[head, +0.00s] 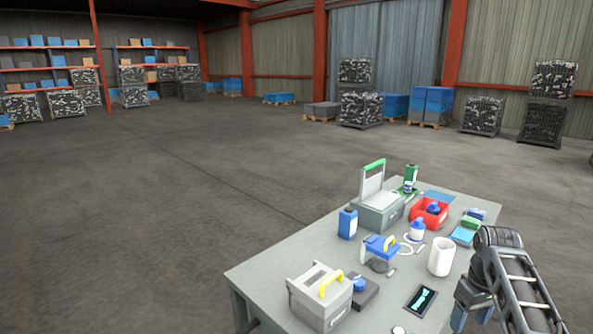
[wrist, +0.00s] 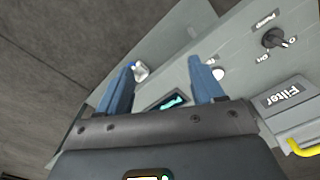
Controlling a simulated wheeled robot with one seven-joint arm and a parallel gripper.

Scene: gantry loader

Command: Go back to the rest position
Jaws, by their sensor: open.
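My gripper (wrist: 162,72) is open, with nothing between its two blue fingers in the wrist view. Beyond the fingers lies a dark screen with a cyan picture (wrist: 168,101). In the head view my arm is at the lower right, over the right side of the grey table (head: 285,262). The same dark screen (head: 421,299) lies on the tabletop to the left of my arm. Whether the fingers touch anything cannot be told.
A white cup (head: 441,257), red bin (head: 429,213) and blue bottle (head: 347,223) stand on the table. The floor left is clear.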

